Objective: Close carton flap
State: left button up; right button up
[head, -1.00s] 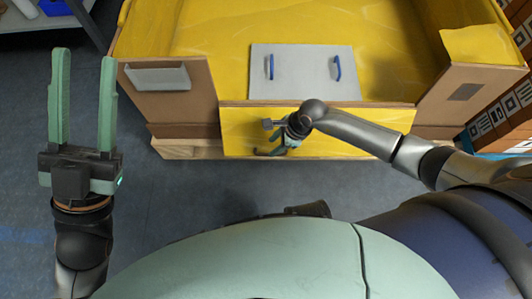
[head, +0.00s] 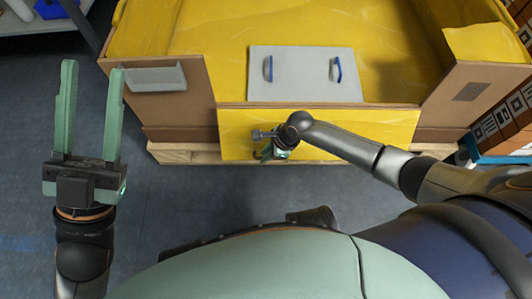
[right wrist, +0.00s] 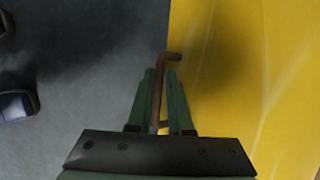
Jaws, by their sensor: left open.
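The open carton (head: 180,100) has brown cardboard walls and a yellow inside. Its front flap (head: 375,128) hangs down outside, yellow face towards me. My right gripper (head: 268,152) is low at the left part of this flap; my arm partly hides it in the head view. My left gripper (head: 95,115) is open and empty, left of the carton, fingers pointing away from me.
A grey panel with two blue-edged handles (head: 300,88) lies inside the carton. The carton stands on a wooden pallet (head: 185,155). Boxes with printed codes (head: 495,125) stand at the right. A shelf (head: 30,22) is at the top left. The floor (head: 190,200) before the carton is clear.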

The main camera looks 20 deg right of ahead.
grip_shut()
dwell(0.9)
